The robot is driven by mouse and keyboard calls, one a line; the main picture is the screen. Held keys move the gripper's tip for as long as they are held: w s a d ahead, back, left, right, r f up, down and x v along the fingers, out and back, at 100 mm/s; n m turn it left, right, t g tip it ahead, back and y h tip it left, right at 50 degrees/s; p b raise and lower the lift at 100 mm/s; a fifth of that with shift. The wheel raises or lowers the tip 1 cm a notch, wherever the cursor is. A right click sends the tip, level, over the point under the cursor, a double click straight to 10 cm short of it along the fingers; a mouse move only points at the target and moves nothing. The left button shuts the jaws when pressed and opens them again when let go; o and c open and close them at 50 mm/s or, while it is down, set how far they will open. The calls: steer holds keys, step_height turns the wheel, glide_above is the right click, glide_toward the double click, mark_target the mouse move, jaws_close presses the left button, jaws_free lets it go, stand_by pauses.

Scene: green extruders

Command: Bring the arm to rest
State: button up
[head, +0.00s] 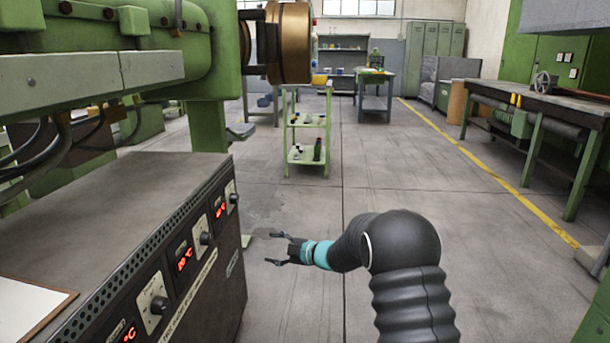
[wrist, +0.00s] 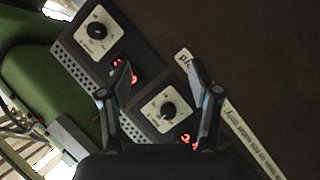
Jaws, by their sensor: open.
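My gripper (head: 275,249) is at the end of my dark arm in the head view, with a teal band behind it. Its two fingers are spread apart, point left, and hold nothing. It is over the floor, to the right of the control cabinet (head: 234,266), with a gap between them. In the wrist view my gripper (wrist: 162,72) shows its two fingers apart, in front of the cabinet's panel with a knob (wrist: 168,109) and red displays.
The green extruder (head: 150,65) and its cabinet fill the left. A green shelf cart (head: 307,132) stands ahead, and a workbench (head: 545,95) stands at the right. The floor (head: 400,165) between them is clear. A clipboard (head: 30,308) lies on the cabinet.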

steer(key=d+f+m+t+h, duration=0.3)
steer(key=d+m+h, duration=0.55)
steer(key=d, duration=0.35)
steer(key=s+d+r+m+g+h, duration=0.25)
steer(key=s+d+m+h, duration=0.25)
steer(key=s+d, duration=0.45)
steer(key=s+d+r+m, duration=0.1)
steer(key=s+r+m, duration=0.2)
steer(key=s, duration=0.9)
steer(key=s+d+r+m+g, duration=0.1)
steer(key=s+r, duration=0.4)
steer(key=s, duration=0.8)
steer(key=s+d+r+m+g, duration=0.1)
steer(key=s+d+r+m, duration=0.2)
steer(key=s, duration=1)
steer(key=shift+d+r+m, duration=0.2)
steer(key=shift+r+m, duration=0.65)
steer(key=shift+m, duration=0.1)
steer(key=shift+g, duration=0.25)
steer(key=c, duration=0.3)
steer(key=shift+a, duration=0.15)
steer(key=shift+c, duration=0.5)
